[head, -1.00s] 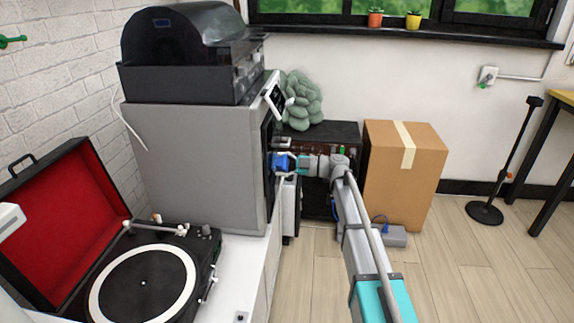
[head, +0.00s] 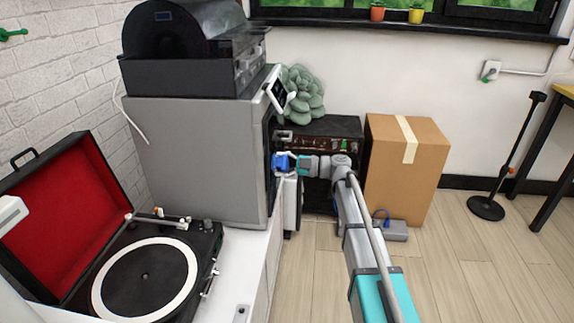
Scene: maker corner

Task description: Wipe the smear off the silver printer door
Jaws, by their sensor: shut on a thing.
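The silver printer (head: 195,165) stands on the white cabinet at the left. Its door side faces right and is seen almost edge-on, so I cannot see the smear. My gripper (head: 291,163) is at the door side, shut on a blue thing (head: 279,162), perhaps a cloth or sponge. The blue thing is at the printer's front face; whether it touches the door I cannot tell.
A record player (head: 145,280) with an open red-lined lid sits in front of the printer. A dark machine (head: 190,50) is on top of it. A cardboard box (head: 425,180) stands right of my arm. A black stand (head: 486,207) is farther right, with clear floor between.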

